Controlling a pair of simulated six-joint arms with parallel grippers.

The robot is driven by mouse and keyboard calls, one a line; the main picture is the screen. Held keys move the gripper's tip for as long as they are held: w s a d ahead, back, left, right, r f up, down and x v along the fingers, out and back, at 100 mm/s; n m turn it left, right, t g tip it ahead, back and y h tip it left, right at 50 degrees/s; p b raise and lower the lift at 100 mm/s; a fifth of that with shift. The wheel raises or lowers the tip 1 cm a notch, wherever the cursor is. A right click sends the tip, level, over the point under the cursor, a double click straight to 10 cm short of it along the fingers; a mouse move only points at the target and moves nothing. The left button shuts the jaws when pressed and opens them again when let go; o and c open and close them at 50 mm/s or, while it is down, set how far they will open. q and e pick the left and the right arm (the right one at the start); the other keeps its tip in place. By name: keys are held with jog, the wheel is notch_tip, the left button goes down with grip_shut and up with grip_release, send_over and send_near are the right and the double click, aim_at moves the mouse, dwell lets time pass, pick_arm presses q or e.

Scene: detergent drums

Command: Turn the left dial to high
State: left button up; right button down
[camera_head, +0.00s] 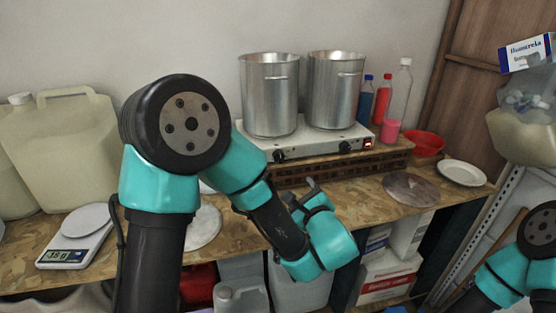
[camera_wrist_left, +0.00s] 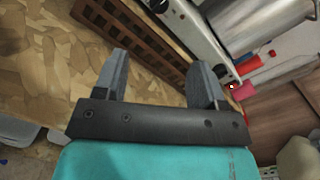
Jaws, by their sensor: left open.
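A white double hot plate (camera_head: 310,142) sits on a brown slatted wooden stand at the back of the bench. Its left dial (camera_head: 279,155) and right dial (camera_head: 344,146) are dark knobs on the front face. A dark knob also shows at the top of the left wrist view (camera_wrist_left: 159,5), but I cannot tell which dial it is. My left gripper (camera_head: 301,193) is open and empty, in front of and below the hot plate, apart from both dials. Its two grey fingers (camera_wrist_left: 161,78) point toward the wooden stand in the wrist view.
Two metal pots (camera_head: 270,98) (camera_head: 336,92) stand on the hot plate. Bottles (camera_head: 383,98) and a red bowl (camera_head: 427,144) are to its right. A scale (camera_head: 77,238), pale jugs (camera_head: 75,150) and a round plate (camera_head: 205,228) are left. A round board (camera_head: 411,189) lies right.

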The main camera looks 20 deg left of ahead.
aim_at(281, 159)
pick_arm(q)
jog(key=x, duration=1.7)
jog(key=shift+w+a+f, duration=0.1)
jog(key=shift+w+a, duration=0.05)
jog(key=shift+a, duration=0.05)
jog(key=c, duration=0.9)
